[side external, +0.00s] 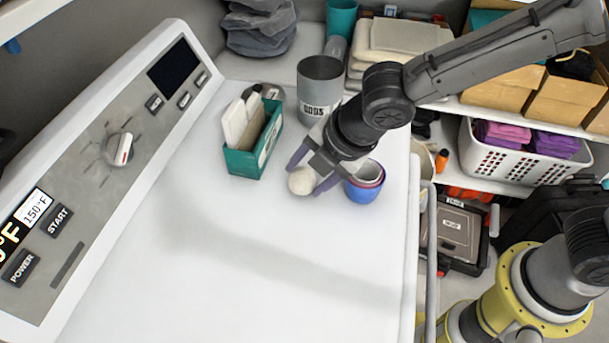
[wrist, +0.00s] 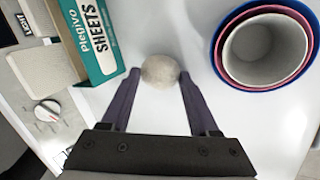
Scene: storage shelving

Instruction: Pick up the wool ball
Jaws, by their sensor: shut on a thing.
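The wool ball (side external: 301,181) is a small, off-white, fuzzy ball low over the white machine top. It also shows in the wrist view (wrist: 160,71), between the fingertips. My gripper (side external: 313,182) has two purple fingers, one on each side of the ball, and is shut on it. In the wrist view the gripper (wrist: 159,76) holds the ball at its tips. I cannot tell whether the ball still touches the surface under it.
A teal dryer-sheets box (side external: 252,150) stands close to the left. Nested blue, red and white bowls (side external: 364,184) sit close to the right. A grey bin (side external: 319,88) stands behind. The white top (side external: 230,260) is clear in front. A control panel (side external: 110,150) rises at left.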

